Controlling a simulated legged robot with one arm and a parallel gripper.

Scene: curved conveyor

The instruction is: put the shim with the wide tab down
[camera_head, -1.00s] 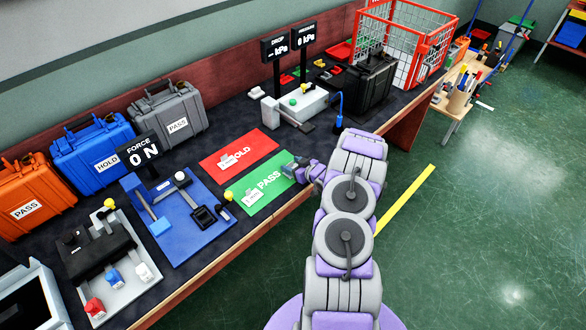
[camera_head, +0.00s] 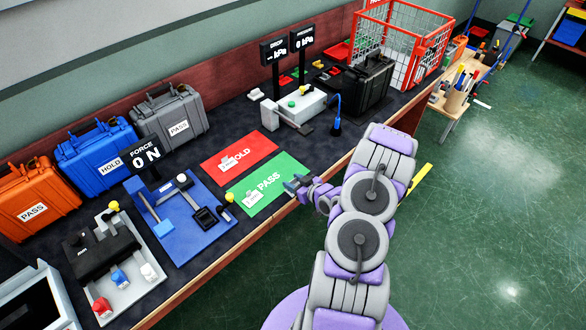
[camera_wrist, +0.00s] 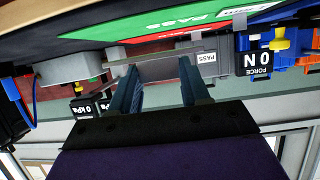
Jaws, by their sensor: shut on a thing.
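My gripper (camera_head: 296,183) is at the front edge of the bench, over or beside the right end of the green PASS mat (camera_head: 284,171). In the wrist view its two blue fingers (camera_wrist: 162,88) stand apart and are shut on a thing. The red HOLD mat (camera_head: 250,146) lies just behind the green one. Each mat has a small white label at its left part.
A blue fixture (camera_head: 178,215) with a force display (camera_head: 145,154) stands left of the mats. A grey gauge unit (camera_head: 300,105) and a black case (camera_head: 368,84) stand behind right. Orange, blue and grey cases line the back wall.

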